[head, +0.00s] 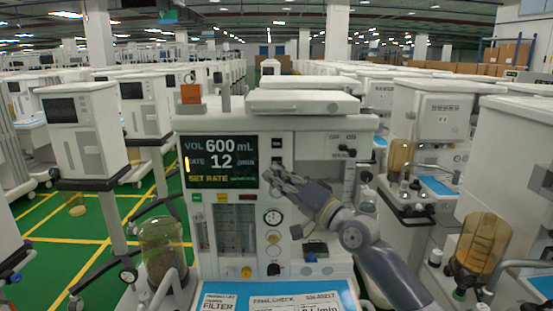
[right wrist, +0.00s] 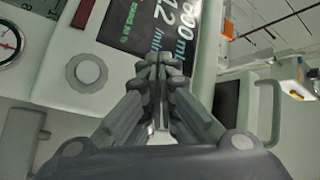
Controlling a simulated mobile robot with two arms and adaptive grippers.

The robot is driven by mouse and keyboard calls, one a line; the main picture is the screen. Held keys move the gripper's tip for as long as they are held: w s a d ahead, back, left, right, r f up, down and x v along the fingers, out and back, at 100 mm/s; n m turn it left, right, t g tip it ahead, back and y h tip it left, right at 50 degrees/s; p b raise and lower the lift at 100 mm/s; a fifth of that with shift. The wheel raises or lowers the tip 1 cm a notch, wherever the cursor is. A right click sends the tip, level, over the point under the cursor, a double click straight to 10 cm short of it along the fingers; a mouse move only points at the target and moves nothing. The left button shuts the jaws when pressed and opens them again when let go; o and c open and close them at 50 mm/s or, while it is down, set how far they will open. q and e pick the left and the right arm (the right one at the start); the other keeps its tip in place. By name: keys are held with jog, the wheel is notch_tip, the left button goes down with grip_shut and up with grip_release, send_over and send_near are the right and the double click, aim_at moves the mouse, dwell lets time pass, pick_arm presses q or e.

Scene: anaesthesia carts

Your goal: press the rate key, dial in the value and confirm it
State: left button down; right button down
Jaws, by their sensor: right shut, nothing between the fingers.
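The anaesthesia cart's dark screen (head: 220,162) reads VOL 600 mL, RATE 12 /min and, in yellow, SET RATE; part of it shows tilted in the right wrist view (right wrist: 135,30). Small keys (head: 277,143) sit in a column just right of the screen. My right gripper (head: 270,174) is at the screen's lower right edge, by the bottom of that column. Its fingers are together and empty in the right wrist view (right wrist: 160,65), hiding what lies directly behind the tips. A pale round knob (right wrist: 87,72) is left of the fingers there. My left gripper is not in view.
Below the screen are a round gauge (head: 272,217), flow tubes and small knobs. A blue work surface (head: 235,290) with paper labels is at the front. A canister (head: 163,248) stands at left. Other carts crowd both sides; green floor (head: 65,225) is open at left.

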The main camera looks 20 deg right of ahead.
jog(key=s+p, duration=0.1)
jog(key=s, duration=0.1)
jog(key=s+a+p, duration=0.1)
jog(key=shift+s+r+p, duration=0.1)
jog(key=shift+s+p, duration=0.3)
dwell(0.3)
